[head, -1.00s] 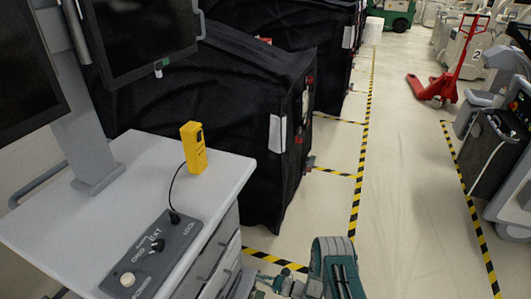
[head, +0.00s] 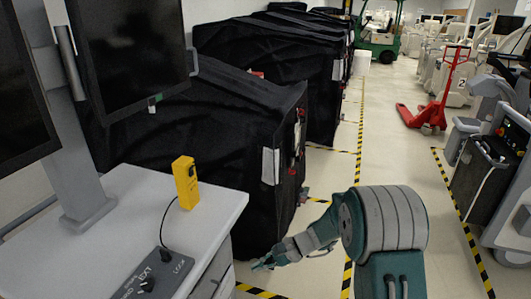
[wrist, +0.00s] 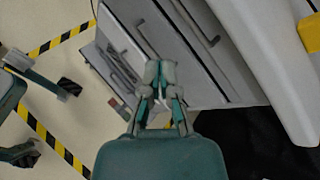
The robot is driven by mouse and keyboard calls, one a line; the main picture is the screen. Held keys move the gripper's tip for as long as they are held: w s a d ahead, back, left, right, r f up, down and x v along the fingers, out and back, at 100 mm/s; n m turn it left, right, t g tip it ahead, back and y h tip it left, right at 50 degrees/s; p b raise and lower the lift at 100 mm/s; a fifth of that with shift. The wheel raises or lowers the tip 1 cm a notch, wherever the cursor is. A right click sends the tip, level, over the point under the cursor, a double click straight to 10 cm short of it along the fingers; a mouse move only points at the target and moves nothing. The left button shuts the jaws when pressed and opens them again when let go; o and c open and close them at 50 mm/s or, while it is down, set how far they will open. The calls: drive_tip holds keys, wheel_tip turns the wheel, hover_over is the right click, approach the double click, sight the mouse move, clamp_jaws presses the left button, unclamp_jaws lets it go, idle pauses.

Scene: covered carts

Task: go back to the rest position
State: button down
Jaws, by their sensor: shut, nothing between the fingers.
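My gripper (head: 262,265) is low beside the right side of the white cart (head: 222,195) in the head view, apart from the cart top. In the wrist view my gripper (wrist: 161,70) has its fingers together with nothing between them. Behind it in that view are the drawer fronts and handles of the cart (wrist: 142,22). My teal arm reaches in from the bottom right of the head view and bends left and down to the gripper.
A yellow handheld device (head: 186,184) stands on the cart top, wired to a grey control panel (head: 155,275). Black-covered carts (head: 225,130) stand behind. Yellow-black tape (head: 357,150) borders a clear aisle. A red pallet jack (head: 430,115) and grey machines stand right.

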drive_tip(key=s+d+r+n+t+h, duration=0.4)
drive_tip(key=s+d+r+h, duration=0.2)
drive_tip(key=s+d+r, duration=0.2)
drive_tip(key=s+d+r+n+t+h, duration=0.3)
drive_tip(key=s+d+r, duration=0.6)
drive_tip(key=s, duration=0.6)
wheel_tip(320, 180, up, 3)
drive_tip(key=n+h, duration=0.2)
drive_tip(key=h, duration=0.1)
drive_tip(key=shift+s+d+t, duration=0.15)
drive_tip(key=shift+s+t, duration=0.25)
drive_tip(key=shift+f, duration=0.1)
